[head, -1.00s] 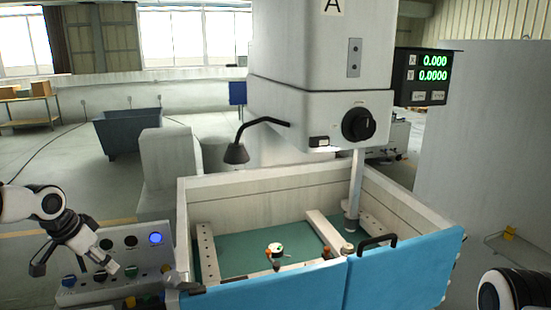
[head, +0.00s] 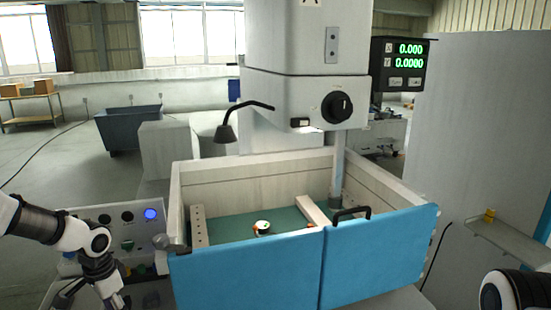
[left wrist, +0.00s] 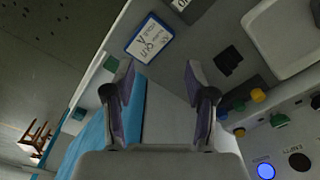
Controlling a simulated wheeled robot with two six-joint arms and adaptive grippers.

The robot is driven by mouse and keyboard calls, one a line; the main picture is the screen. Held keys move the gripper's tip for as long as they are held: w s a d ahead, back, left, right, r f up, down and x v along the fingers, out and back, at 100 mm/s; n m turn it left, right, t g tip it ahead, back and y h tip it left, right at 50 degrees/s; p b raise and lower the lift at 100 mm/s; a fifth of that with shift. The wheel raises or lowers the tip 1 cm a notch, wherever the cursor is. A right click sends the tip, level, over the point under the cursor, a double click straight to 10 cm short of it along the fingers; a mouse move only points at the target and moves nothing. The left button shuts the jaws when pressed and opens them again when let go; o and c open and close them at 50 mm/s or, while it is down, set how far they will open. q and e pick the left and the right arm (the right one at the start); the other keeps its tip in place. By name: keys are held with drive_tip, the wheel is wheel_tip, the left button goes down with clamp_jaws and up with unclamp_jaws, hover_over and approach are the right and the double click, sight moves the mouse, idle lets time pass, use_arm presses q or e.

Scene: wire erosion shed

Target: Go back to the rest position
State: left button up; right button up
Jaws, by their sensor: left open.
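My left gripper (head: 90,296) is at the lower left of the head view, its arm coming in from the left. It hangs in front of the control panel (head: 148,240), partly cut off by the bottom edge. In the left wrist view, the fingers of this gripper (left wrist: 162,92) stand wide apart with nothing between them. A rounded white part of my right arm (head: 515,290) shows at the lower right corner. My right gripper is out of view.
The white machine tank (head: 255,168) with blue front doors (head: 245,275) stands close ahead, under the machine head (head: 290,100). A display (head: 402,65) hangs at its right. A small shelf (head: 510,240) juts out at right. A blue bin (head: 128,128) stands behind left.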

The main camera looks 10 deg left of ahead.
use_arm(q)
drive_tip(key=s+d+f+g+b, duration=0.2)
drive_tip(key=s+d+f, duration=0.3)
drive_tip(key=f, duration=0.3)
drive_tip(key=s+d+f+m+g+b, duration=0.1)
drive_tip(key=s+d+f+b, duration=0.1)
drive_tip(key=s+d+f, duration=0.4)
drive_tip(key=s+d+f+g+b, duration=0.2)
drive_tip(key=s+d+f, duration=0.2)
drive_tip(key=f, duration=0.5)
drive_tip(key=s+d+f+n+b, duration=0.1)
drive_tip(key=s+d+f, duration=0.3)
drive_tip(key=s, duration=0.3)
drive_tip(key=s+d+f+n+b, duration=0.2)
drive_tip(key=s+d+f, duration=0.25)
drive_tip(key=s, duration=0.25)
drive_tip(key=w+n+t, duration=0.2)
drive_tip(key=w+t, duration=0.1)
drive_tip(key=w+a+n+t+p, duration=0.1)
drive_tip(key=w, duration=0.1)
drive_tip(key=shift+r+t, duration=0.3)
drive_tip(key=shift+r, duration=0.1)
drive_tip(key=shift+s, duration=0.1)
